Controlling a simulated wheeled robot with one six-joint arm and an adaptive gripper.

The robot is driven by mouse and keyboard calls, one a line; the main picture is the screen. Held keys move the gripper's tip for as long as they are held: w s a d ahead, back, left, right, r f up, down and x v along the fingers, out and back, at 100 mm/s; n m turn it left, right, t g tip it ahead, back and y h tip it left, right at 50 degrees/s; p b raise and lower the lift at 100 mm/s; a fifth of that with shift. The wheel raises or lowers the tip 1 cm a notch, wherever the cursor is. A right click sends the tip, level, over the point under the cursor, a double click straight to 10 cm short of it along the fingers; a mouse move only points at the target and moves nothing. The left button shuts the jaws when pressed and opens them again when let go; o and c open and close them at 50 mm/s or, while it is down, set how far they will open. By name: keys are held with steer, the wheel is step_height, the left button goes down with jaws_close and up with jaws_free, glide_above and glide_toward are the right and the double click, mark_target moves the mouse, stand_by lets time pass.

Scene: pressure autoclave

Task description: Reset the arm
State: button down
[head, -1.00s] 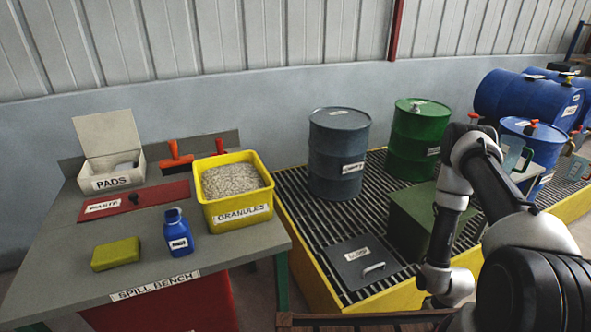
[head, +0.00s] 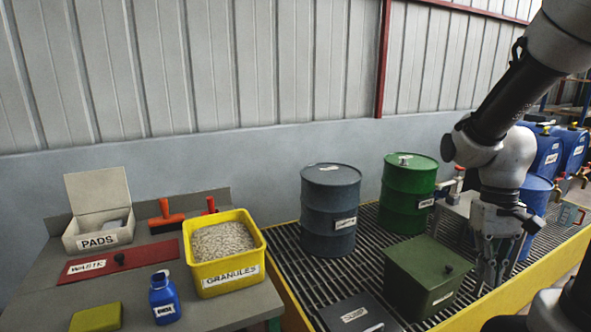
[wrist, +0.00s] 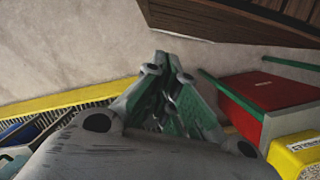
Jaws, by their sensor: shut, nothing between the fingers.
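My gripper (head: 490,268) hangs at the right in the head view, pointing down beside the green box with the dark knob (head: 428,275). I cannot tell whether it touches the box. In the wrist view my gripper (wrist: 163,60) shows its fingers together with nothing between them, over a pale floor. My arm comes down from the upper right corner of the head view.
A spill bench (head: 40,268) at left carries a granules bin (head: 225,278), a pads box (head: 97,242), a red waste lid (head: 150,258) and a blue bottle (head: 164,300). Grey (head: 330,212) and green (head: 407,196) drums stand on the grating, with blue drums (head: 540,195) behind my gripper.

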steer(key=s+a+r+n+t, duration=0.1)
steer(key=s+a+r+t, duration=0.2)
steer(key=r, duration=1)
steer(key=t, duration=0.3)
steer(key=shift+s+t, duration=0.2)
steer(key=shift+t, duration=0.2)
steer(key=shift+a, duration=0.1)
stand_by(0.7)
